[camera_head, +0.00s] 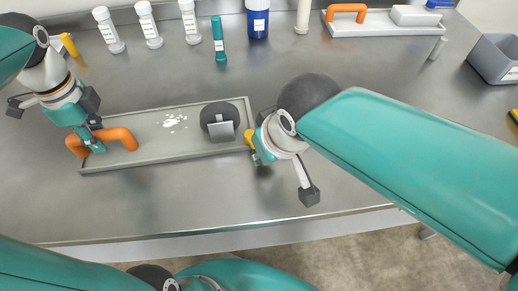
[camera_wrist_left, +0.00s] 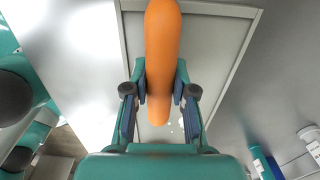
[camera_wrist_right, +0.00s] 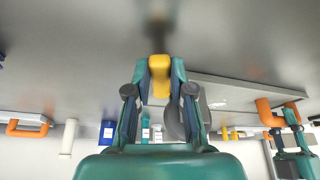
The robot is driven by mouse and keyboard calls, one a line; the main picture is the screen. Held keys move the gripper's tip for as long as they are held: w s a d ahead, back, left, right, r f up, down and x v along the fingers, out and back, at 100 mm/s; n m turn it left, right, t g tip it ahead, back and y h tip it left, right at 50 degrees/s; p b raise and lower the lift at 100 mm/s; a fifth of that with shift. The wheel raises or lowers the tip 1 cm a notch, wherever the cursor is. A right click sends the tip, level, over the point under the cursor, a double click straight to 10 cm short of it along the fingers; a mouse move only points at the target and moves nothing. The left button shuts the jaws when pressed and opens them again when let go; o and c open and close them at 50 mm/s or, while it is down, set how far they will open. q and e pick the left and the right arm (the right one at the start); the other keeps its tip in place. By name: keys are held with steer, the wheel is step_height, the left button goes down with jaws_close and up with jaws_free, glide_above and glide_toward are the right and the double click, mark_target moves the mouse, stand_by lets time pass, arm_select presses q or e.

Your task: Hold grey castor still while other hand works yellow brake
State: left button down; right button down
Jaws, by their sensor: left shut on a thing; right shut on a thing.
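The grey castor (camera_head: 236,109) has a dark round wheel and a pale plate, and sits at the right end of a shallow grey tray (camera_head: 130,166). The yellow brake (camera_head: 249,136) is at the tray's right edge; it also shows in the right wrist view (camera_wrist_right: 159,70). My right gripper (camera_head: 259,150) is shut on the brake. An orange handle (camera_head: 124,137) stands at the tray's left end. My left gripper (camera_head: 92,142) is shut on this handle (camera_wrist_left: 162,45), not on the castor. My right gripper partly hides the brake.
Several white bottles (camera_head: 150,25), a teal tube (camera_head: 219,40) and a blue bottle (camera_head: 258,20) stand along the back. Another tray (camera_head: 385,29) with an orange handle lies back right, near a grey bin (camera_head: 497,60). The steel table's front strip is clear.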

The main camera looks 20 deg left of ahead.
steer(key=shift+s+a+m, duration=0.15)
steer(key=shift+s+m, duration=0.05)
steer(key=shift+m, duration=0.2)
steer(key=c, duration=1)
jaws_free()
steer(key=v, duration=1.2)
steer(key=shift+s, duration=0.15)
steer(key=shift+a, duration=0.1)
steer(key=shift+c, duration=0.3)
